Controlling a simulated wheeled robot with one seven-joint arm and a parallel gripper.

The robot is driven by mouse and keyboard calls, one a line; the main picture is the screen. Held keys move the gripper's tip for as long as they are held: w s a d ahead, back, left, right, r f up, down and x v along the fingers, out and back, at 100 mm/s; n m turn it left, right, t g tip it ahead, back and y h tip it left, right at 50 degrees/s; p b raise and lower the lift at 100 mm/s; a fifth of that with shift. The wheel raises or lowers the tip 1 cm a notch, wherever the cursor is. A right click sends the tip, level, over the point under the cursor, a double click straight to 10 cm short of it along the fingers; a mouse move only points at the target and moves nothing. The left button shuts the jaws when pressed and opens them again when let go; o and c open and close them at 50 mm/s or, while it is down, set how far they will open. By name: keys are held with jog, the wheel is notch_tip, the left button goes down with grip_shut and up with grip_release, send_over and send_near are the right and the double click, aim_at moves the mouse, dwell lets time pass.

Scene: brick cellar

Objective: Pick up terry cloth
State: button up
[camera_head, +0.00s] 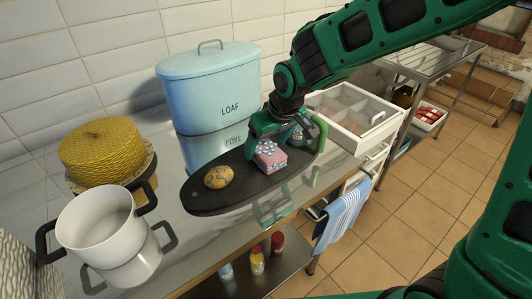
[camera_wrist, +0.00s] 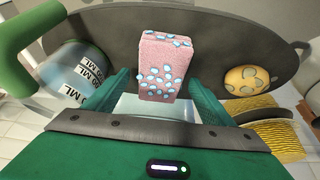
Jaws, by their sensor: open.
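A pink block-like piece with blue-white dots (camera_head: 270,156), fuzzy-looking, stands on the dark oval board (camera_head: 205,200); I cannot tell for sure whether it is the terry cloth. My gripper (camera_head: 265,143) is open and pointed down right over it. In the wrist view the pink piece (camera_wrist: 164,60) stands between and just beyond the open fingers (camera_wrist: 158,84), with a small gap seen on each side. A blue-and-white striped towel (camera_head: 342,219) hangs at the counter's front, well away from my gripper.
A spotted round cookie (camera_head: 219,177) lies left on the board. A marked jug (camera_wrist: 78,76) with a green handle (camera_head: 320,133) stands close on the right. Around are a blue loaf bin (camera_head: 210,90), yellow woven cover (camera_head: 107,147), white pot (camera_head: 97,220) and glass-topped case (camera_head: 350,112).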

jog(key=shift+x, duration=1.1)
jog(key=c, duration=1.1)
jog(key=shift+o, duration=0.2)
jog(key=shift+r, duration=0.55)
notch_tip(320, 180, up, 3)
jog(key=shift+w+f, duration=0.1)
jog(key=s+a+r, duration=0.2)
jog(key=a+r, duration=0.5)
jog(key=a, duration=0.4)
jog(key=shift+s+a, duration=0.2)
jog(key=shift+a, duration=0.05)
